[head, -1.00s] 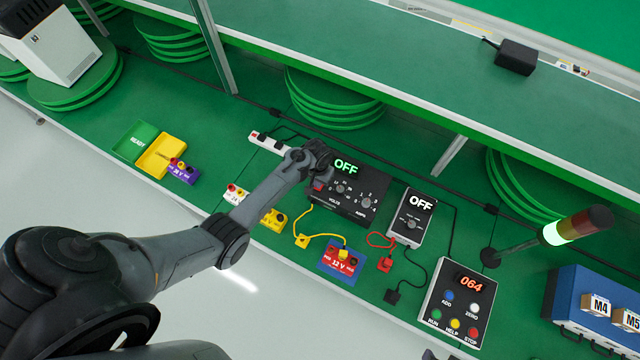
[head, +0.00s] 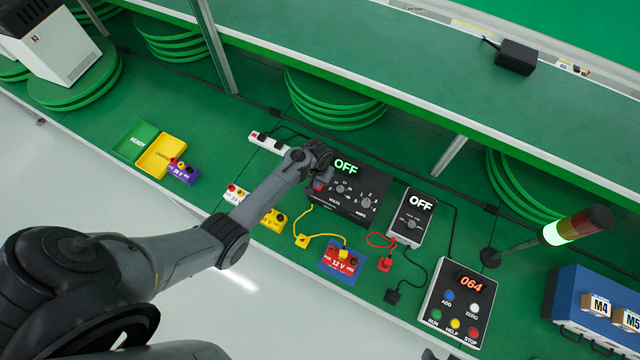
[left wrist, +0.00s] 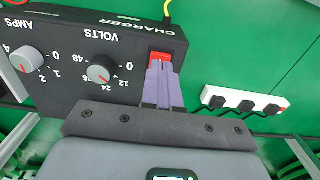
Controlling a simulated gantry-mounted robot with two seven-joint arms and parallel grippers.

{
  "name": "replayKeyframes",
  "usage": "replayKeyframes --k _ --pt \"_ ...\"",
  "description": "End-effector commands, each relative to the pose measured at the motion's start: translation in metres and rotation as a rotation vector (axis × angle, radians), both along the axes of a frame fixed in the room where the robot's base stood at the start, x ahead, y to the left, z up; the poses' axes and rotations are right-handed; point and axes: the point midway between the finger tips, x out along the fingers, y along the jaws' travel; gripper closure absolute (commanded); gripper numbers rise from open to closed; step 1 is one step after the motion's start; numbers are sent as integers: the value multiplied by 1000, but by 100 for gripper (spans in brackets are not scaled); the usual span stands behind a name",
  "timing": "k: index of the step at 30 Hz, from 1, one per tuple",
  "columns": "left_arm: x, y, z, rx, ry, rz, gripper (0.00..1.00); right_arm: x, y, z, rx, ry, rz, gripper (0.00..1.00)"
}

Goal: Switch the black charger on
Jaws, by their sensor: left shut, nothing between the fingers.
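The black charger (head: 372,200) stands on the green bench, with two dials and a display reading OFF. In the left wrist view the charger (left wrist: 55,90) appears upside down, with its VOLTS dial (left wrist: 103,69) and AMPS dial (left wrist: 27,59). Its red switch (left wrist: 160,57) sits near one corner. My left gripper (left wrist: 160,65) is shut and empty, its fingertips at the red switch and partly covering it; I cannot tell whether they touch. In the head view my left gripper (head: 319,182) is at the charger's left side, its fingers mostly hidden.
A grey meter box (head: 411,217) reading OFF stands right of the charger. A power strip (head: 268,143) lies behind-left. A button panel (head: 459,305) and signal lamp (head: 577,226) stand further right.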

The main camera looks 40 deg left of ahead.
Motion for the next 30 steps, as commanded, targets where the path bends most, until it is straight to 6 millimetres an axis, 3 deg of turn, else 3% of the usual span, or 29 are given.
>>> replayKeyframes --k 30 --pt "0 0 -10 0 0 0 100 0 0 -8 2 0 -2 57"
